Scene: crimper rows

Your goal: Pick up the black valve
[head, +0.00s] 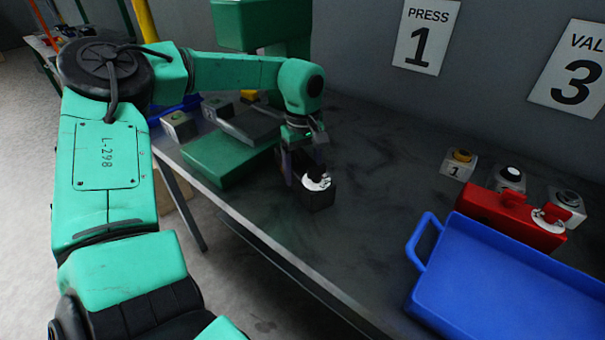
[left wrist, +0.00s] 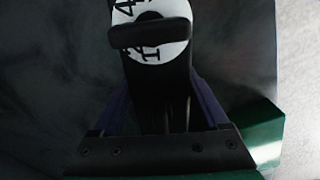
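The black valve (head: 318,199) is a dark block with a white dial and a black handle on top. In the head view it is near the middle of the table, at the end of my left arm. My left gripper (head: 296,166) points down at it. In the left wrist view the valve (left wrist: 160,90) stands between the purple fingers of my left gripper (left wrist: 160,95), with no clear gap on either side. I cannot tell whether the valve's base touches the table. My right gripper is not in view.
A green press (head: 218,160) stands on the table (head: 390,225) left of the valve. A red valve (head: 512,217) and a blue tray (head: 520,275) are at the right, with several push-button boxes (head: 459,162) behind them. The table between is clear.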

